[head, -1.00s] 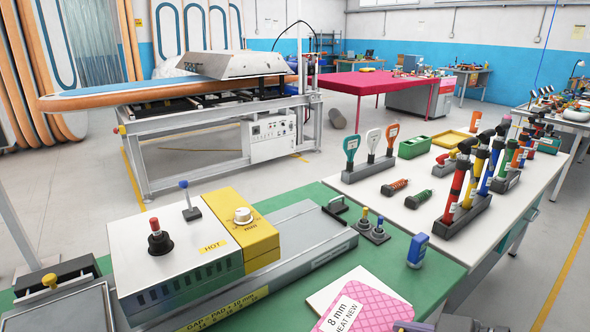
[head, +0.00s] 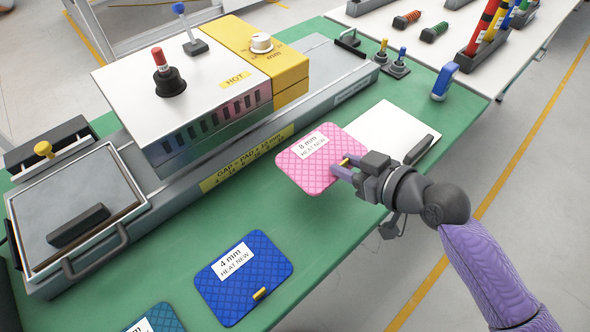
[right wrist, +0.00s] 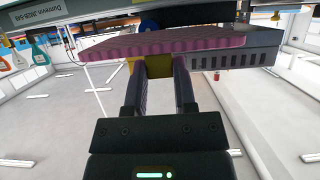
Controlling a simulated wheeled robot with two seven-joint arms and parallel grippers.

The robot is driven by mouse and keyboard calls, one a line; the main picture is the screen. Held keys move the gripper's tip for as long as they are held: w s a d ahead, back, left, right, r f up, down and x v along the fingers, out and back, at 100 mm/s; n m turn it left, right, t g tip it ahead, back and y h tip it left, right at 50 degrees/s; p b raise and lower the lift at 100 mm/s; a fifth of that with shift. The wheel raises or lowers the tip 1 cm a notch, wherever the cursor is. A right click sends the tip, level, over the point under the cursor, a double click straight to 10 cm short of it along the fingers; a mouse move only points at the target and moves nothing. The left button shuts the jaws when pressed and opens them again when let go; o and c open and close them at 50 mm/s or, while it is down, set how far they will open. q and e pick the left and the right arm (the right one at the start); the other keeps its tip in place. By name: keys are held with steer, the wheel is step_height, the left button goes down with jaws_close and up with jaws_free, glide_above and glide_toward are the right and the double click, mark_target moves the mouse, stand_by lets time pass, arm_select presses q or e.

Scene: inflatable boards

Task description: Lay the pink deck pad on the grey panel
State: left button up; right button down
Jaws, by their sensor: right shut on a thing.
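The pink deck pad (head: 318,178), with a white "8 mm" label, is held level by my right gripper (head: 346,168). The fingers are shut on its small yellow tab at the right edge. In the right wrist view the pad (right wrist: 200,43) shows edge-on beyond my right gripper (right wrist: 160,70), which pinches the yellow tab. The pad appears to hang above the green bench, beside the heater box. The grey panel (head: 62,200) lies in a metal frame at the left end of the long machine, with a dark bar on it. My left gripper is not in view.
A blue pad (head: 240,285) and a teal pad (head: 160,320) lie on the green bench (head: 190,240) in front. A white plate (head: 385,130) lies behind the gripper.

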steer(key=b, duration=0.3)
glide_above(340, 202)
step_height(340, 202, down, 7)
steer(key=shift+r, duration=0.15)
step_height(340, 202, down, 2)
steer(key=shift+f+b, duration=0.2)
steer(key=shift+b, duration=0.35)
steer(key=shift+r, duration=0.1)
steer(key=c, duration=0.5)
jaws_free()
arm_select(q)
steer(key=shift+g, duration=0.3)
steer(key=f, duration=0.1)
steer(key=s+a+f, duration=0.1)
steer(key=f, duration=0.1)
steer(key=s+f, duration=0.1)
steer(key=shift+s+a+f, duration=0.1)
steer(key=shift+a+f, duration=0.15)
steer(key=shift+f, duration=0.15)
arm_select(e)
steer(key=shift+o, duration=0.4)
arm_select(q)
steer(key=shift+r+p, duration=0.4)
arm_select(e)
steer(key=v, duration=1.2)
